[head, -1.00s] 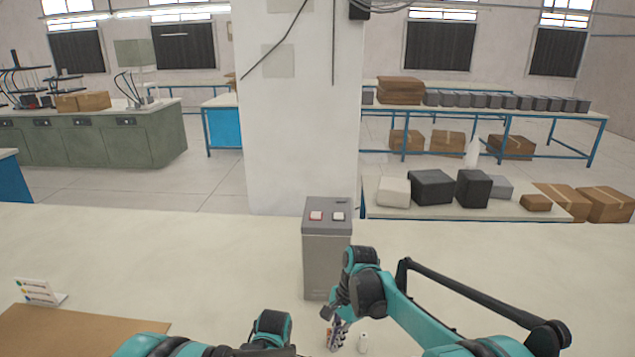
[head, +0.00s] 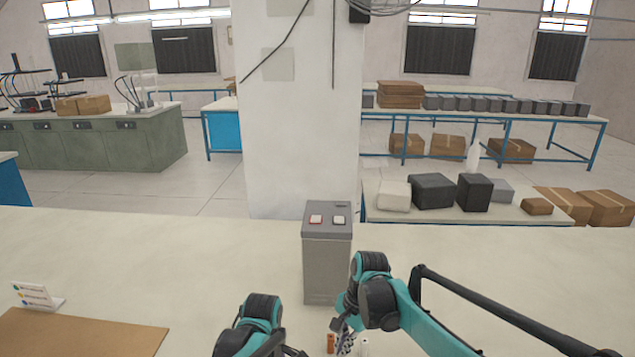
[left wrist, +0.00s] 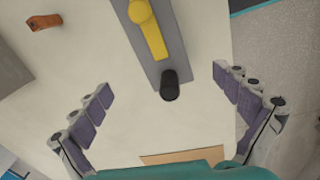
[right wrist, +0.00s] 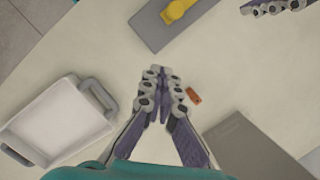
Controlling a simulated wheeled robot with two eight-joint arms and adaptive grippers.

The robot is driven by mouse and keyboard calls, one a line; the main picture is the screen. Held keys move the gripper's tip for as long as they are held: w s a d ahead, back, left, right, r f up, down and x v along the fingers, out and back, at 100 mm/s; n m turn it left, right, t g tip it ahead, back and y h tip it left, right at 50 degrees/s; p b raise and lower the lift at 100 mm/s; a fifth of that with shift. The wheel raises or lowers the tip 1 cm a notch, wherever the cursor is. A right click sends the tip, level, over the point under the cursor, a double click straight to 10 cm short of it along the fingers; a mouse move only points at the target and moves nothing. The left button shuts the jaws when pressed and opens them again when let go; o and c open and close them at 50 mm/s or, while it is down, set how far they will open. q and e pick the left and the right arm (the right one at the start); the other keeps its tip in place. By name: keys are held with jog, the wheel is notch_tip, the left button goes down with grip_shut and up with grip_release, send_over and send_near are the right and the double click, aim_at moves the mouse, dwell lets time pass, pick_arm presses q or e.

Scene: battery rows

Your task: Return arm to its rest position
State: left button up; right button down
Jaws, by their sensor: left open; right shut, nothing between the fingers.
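My right gripper (right wrist: 160,80) is shut and empty in the right wrist view, above the table. An orange battery (right wrist: 193,96) lies just right of its fingertips; it also shows in the head view (head: 330,342). The left fingers there are largely cut off.
A grey box with two buttons (head: 327,265) stands on the table (head: 480,270) ahead of my arms. A white tray (right wrist: 60,120) lies left in the right wrist view. A brown board (head: 80,335) and small sign (head: 38,298) are at left.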

pick_arm(q)
jog(key=s+a+r+m+t+b, duration=0.1)
jog(key=s+a+m+t+b, duration=0.1)
jog(key=s+m, duration=0.5)
jog(key=s+a+r+m+t+b, duration=0.2)
jog(key=s+a+m+t+b, duration=0.1)
jog(key=s+m, duration=0.4)
jog(key=shift+s+a+m+t+b, duration=0.35)
jog(key=shift+a+m+t, duration=0.45)
jog(key=shift+a+m, duration=0.3)
pick_arm(e)
jog(key=s+d+f+n+t+h, duration=0.1)
jog(key=s+d+n+t, duration=0.3)
jog(key=s, duration=0.5)
jog(key=s+d+n+t+h, duration=0.1)
jog(key=s+d+n+t, duration=0.2)
jog(key=s+d+n, duration=0.3)
jog(key=s+d, duration=0.1)
jog(key=s, duration=0.3)
jog(key=shift+s+d+f+t, duration=0.25)
jog(key=shift+d+f+t, duration=0.15)
